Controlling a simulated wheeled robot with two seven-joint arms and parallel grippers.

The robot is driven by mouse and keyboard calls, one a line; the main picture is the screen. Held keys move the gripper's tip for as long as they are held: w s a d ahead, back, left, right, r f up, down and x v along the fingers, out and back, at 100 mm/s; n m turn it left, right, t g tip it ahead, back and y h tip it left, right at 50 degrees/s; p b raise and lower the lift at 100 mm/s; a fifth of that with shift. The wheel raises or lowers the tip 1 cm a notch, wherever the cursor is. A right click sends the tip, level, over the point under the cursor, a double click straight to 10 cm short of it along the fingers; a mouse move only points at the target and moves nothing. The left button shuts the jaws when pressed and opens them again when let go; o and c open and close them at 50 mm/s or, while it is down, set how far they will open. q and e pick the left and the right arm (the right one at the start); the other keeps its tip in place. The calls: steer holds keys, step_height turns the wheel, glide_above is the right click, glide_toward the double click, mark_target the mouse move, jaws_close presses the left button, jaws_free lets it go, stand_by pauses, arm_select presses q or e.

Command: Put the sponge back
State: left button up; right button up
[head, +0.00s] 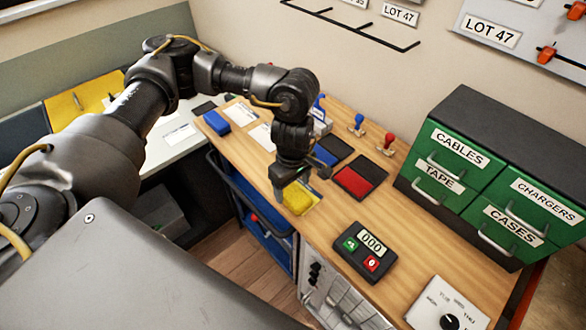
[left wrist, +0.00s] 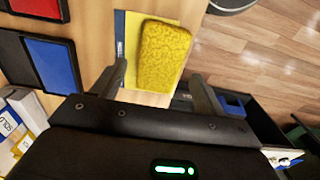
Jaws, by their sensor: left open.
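The yellow sponge (head: 297,200) lies on the wooden bench near its front edge, below my left gripper (head: 296,183). In the left wrist view the sponge (left wrist: 164,52) rests partly over a blue-bordered yellow and pale flat marker (left wrist: 127,32). My left gripper (left wrist: 158,72) is open there, with one finger on each side of the near end of the sponge. Whether the fingers touch it, I cannot tell. In the head view the gripper hides part of the sponge. My right gripper is not in view.
A red pad (head: 360,182) and a blue pad (head: 325,155) lie behind the gripper. A counter (head: 366,252) stands to the right, with green drawers (head: 463,160) beyond. Stamps (head: 388,143) stand at the back. The bench's front edge drops to the floor (head: 228,255).

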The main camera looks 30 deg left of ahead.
mark_target(293, 193)
arm_select(q)
step_height(293, 193, up, 9)
steer(key=b, duration=0.2)
steer(key=shift+d, duration=0.1)
stand_by(0.5)
